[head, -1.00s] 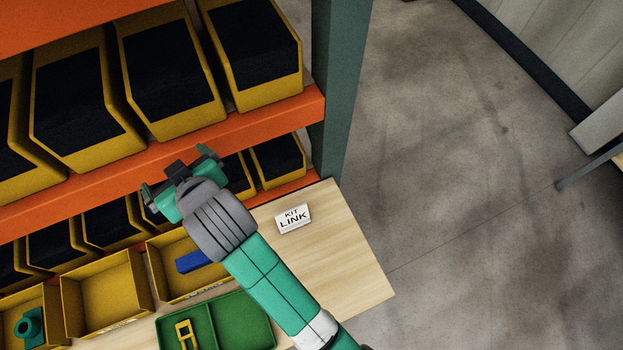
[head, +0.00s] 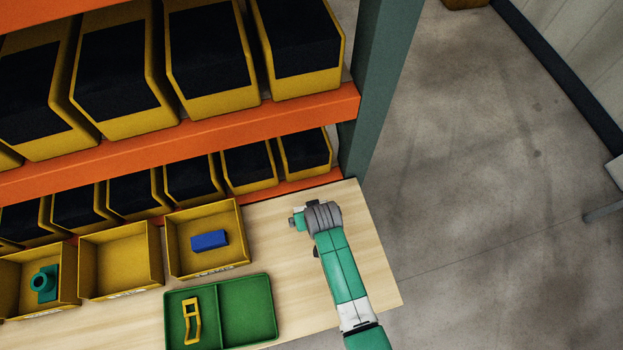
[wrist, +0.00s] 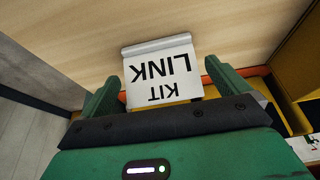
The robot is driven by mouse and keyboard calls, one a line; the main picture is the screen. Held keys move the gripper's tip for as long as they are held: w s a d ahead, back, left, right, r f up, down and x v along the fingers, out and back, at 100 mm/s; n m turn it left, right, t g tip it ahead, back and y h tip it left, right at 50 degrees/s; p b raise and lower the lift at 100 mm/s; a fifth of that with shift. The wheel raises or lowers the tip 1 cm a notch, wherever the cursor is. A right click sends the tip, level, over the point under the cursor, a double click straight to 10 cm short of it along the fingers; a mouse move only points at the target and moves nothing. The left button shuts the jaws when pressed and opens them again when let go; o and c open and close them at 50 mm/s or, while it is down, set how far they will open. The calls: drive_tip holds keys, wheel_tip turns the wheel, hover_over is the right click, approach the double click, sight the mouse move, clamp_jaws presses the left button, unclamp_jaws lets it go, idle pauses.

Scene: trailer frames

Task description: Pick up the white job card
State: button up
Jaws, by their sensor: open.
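The white job card (wrist: 158,72), a folded card with "KIT LINK" in black, stands on the pale wood bench and appears upside down in the wrist view. In the head view the card is hidden behind my gripper and wrist. My gripper (wrist: 160,78) is open, with one green finger on each side of the card and visible gaps between them. In the head view my gripper (head: 297,221) is low over the right part of the bench. I cannot tell whether it touches the card.
A yellow bin (head: 240,256) with a blue block (head: 209,241) stands left of my gripper. A green divided tray (head: 272,305) holding a yellow part (head: 191,318) is in front. An orange rack beam (head: 220,137) with yellow bins rises behind, beside a green post (head: 378,90).

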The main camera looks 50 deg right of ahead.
drive_tip(key=x, duration=0.4)
drive_tip(key=shift+w+d+b, duration=0.2)
drive_tip(key=shift+b, duration=0.15)
drive_tip(key=shift+c, duration=0.2)
drive_tip(key=c, duration=0.7)
drive_tip(key=shift+o, duration=0.2)
drive_tip(key=shift+r, duration=0.1)
drive_tip(key=shift+r, duration=0.55)
wheel_tip(320, 180, up, 2)
drive_tip(key=shift+r, duration=0.2)
drive_tip(key=s+a, duration=0.3)
drive_tip(key=a, duration=0.1)
drive_tip(key=s+a+r, duration=0.1)
drive_tip(key=s+a, duration=0.2)
drive_tip(key=a, duration=0.2)
drive_tip(key=s+a, duration=0.3)
drive_tip(key=a, duration=0.1)
drive_tip(key=shift+a+r+p, duration=0.15)
drive_tip(key=shift+r+p, duration=0.05)
drive_tip(key=shift+p, duration=0.15)
